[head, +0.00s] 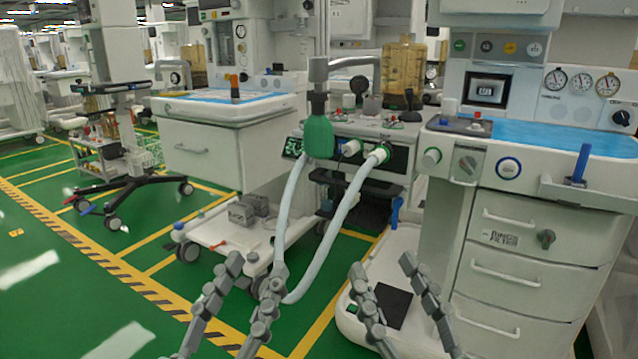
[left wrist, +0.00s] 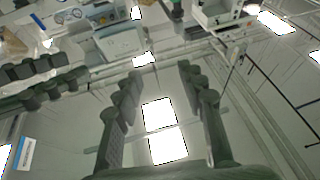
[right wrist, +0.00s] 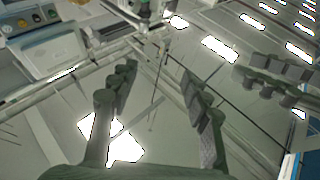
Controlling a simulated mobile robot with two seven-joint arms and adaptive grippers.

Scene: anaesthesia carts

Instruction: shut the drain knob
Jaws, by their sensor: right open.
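I cannot tell for sure which knob is the drain knob. A dark grey knob (head: 546,238) sits on the top drawer front of the right cart, beside a small printed label. Another grey knob (head: 467,165) sits on the panel above, left of a blue-ringed dial (head: 508,168). My left gripper (head: 253,270) is open and empty at the bottom of the head view, in front of the hose. My right gripper (head: 382,268) is open and empty, left of the right cart's drawers. Both wrist views show spread fingers with nothing between them.
The right cart (head: 500,205) has several drawers with bar handles and a low white base (head: 352,318). Pale corrugated hoses (head: 342,225) hang from the middle unit. A wheeled stand (head: 125,190) is at left. Green floor is free at front left.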

